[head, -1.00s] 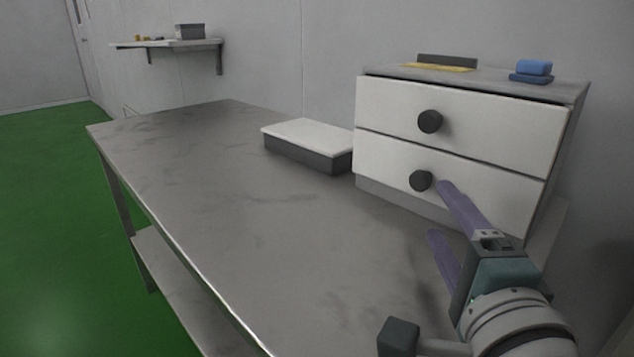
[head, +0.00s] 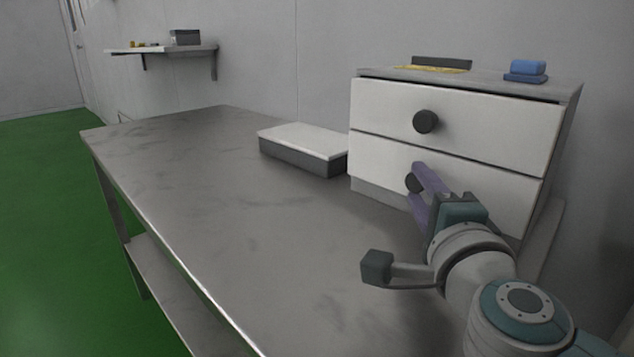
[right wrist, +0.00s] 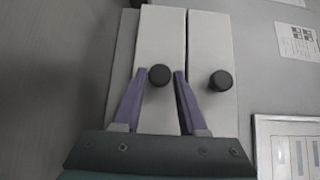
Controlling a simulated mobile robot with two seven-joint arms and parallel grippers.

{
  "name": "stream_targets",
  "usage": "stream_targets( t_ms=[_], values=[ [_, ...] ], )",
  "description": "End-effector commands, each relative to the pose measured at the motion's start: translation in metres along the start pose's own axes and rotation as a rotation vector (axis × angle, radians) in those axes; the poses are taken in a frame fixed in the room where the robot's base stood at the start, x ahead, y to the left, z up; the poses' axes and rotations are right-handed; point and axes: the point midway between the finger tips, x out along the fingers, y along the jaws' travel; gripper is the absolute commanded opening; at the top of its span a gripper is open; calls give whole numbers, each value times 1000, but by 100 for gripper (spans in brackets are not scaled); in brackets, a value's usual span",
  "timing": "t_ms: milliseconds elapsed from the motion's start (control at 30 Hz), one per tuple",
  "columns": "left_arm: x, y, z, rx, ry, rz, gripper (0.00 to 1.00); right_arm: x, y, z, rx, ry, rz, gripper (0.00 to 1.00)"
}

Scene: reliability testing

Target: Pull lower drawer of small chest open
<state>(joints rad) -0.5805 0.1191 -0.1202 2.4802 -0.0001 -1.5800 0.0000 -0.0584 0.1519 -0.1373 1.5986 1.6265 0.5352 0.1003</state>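The small chest (head: 530,92) stands at the back right of the table, with two white drawer fronts, each with a round dark knob. The upper drawer (head: 490,123) and lower drawer (head: 385,168) both look shut. The lower knob (head: 412,183) shows partly behind my right gripper (head: 418,186). In the right wrist view the lower knob (right wrist: 159,75) sits between the purple fingertips of my right gripper (right wrist: 161,73), with a small gap on each side. The fingers are open; how deep the knob lies between them is hard to tell. My left gripper is not in view.
A white-topped grey box (head: 305,142) lies on the table (head: 240,215) left of the chest. Blue blocks (head: 526,71) and a yellow item with a dark block (head: 440,64) lie on the chest. The table's front left is clear. A wall shelf (head: 165,50) is far back.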

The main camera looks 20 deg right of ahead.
Motion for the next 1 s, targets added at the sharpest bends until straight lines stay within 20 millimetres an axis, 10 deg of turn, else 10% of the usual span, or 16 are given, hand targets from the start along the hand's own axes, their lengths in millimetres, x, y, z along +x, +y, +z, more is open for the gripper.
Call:
stream_targets(
  t_ms=[333, 1000],
  values=[
    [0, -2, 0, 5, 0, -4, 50, 0, 0, 0, 0, 0, 0, 1],
    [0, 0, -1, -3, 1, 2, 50, 0, 0, 0, 0, 0, 0, 0]
  ],
)
